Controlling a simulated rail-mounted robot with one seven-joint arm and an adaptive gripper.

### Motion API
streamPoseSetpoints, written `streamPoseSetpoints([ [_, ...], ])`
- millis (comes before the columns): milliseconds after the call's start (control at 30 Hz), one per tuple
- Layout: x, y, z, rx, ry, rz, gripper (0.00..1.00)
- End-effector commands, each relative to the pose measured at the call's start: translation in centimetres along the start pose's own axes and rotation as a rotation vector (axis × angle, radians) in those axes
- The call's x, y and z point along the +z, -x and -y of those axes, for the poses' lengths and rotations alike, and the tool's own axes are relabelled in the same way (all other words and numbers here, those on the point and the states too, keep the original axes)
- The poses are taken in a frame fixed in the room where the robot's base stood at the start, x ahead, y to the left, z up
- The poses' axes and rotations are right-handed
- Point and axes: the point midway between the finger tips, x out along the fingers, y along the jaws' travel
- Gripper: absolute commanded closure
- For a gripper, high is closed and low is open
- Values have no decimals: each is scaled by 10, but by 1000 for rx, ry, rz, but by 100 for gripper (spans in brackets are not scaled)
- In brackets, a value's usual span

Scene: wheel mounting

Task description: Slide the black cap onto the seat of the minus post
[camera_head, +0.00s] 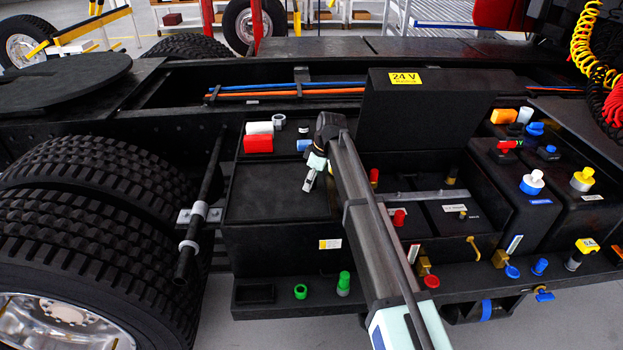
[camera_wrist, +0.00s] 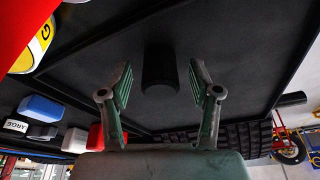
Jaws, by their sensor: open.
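A black cylinder (camera_wrist: 160,68), which looks like the black cap, stands out from a dark surface in the wrist view. It lies between the spread fingers of my gripper (camera_wrist: 160,85), with a gap on both sides. My gripper is open and holds nothing. In the head view my gripper (camera_head: 312,174) is over the dark box lid (camera_head: 270,195); I cannot make out the cap there. Short brass-coloured posts (camera_head: 451,176) stand on the battery tops right of my arm, some near red caps (camera_head: 399,217). I cannot tell which is the minus post.
A red block (camera_head: 258,144), white cylinders (camera_head: 260,127) and a blue piece (camera_head: 304,145) sit at the lid's back. A tall black 24 V panel (camera_head: 420,115) rises behind the batteries. Green pieces (camera_head: 343,284) stand on the front ledge. Large tyres (camera_head: 90,220) are at left.

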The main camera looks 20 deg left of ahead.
Motion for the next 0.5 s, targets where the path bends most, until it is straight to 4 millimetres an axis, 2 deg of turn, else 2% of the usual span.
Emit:
streamPoseSetpoints([
  [167,0,0,0,0,0,0,37],
  [200,0,0,0,0,0,0,52],
  [300,0,0,0,0,0,0,84],
  [500,0,0,0,0,0,0,84],
])
